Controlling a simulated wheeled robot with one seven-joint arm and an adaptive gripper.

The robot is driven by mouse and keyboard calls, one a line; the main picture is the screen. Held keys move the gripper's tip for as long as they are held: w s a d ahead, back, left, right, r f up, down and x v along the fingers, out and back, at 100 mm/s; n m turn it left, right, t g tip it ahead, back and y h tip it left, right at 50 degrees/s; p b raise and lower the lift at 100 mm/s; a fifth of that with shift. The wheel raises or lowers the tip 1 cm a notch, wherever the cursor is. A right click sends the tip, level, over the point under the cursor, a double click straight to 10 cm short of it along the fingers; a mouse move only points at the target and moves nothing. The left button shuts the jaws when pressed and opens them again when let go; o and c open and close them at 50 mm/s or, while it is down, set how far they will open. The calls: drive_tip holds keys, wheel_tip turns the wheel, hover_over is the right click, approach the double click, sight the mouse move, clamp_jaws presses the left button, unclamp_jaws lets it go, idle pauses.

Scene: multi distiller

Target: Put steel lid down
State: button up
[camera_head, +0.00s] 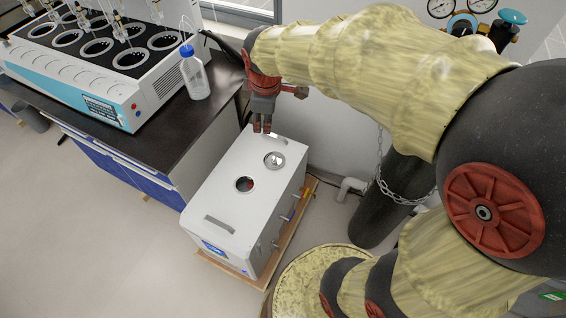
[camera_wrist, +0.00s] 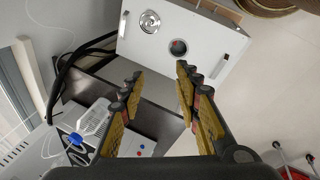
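The round steel lid (camera_head: 274,159) lies flat on the top of a white box (camera_head: 222,184), towards its back right. It also shows in the wrist view (camera_wrist: 150,22). A round dark opening (camera_head: 245,184) with a small reddish spot inside is uncovered in the middle of the box top. It shows in the wrist view (camera_wrist: 178,47) beside the lid. My gripper (camera_head: 262,130) is near the box's back edge, apart from the lid. In the wrist view my gripper (camera_wrist: 160,76) has its fingers spread with nothing between them.
A dark bench (camera_head: 170,138) on the left carries a multi-position distiller (camera_head: 98,62) and a blue-capped bottle (camera_head: 196,80). A dark cylinder with a chain (camera_head: 378,210) stands right of the box. The floor at front left is clear.

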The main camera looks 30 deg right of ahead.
drive_tip(key=s+a+r+m+t, duration=0.1)
drive_tip(key=s+a+r+m, duration=0.1)
drive_tip(key=s+m, duration=0.3)
drive_tip(key=s+a+r+m+t+y, duration=0.1)
drive_tip(key=s+a+r+m, duration=0.2)
drive_tip(key=s, duration=1.1)
drive_tip(key=m, duration=0.3)
drive_tip(key=shift+r, duration=0.3)
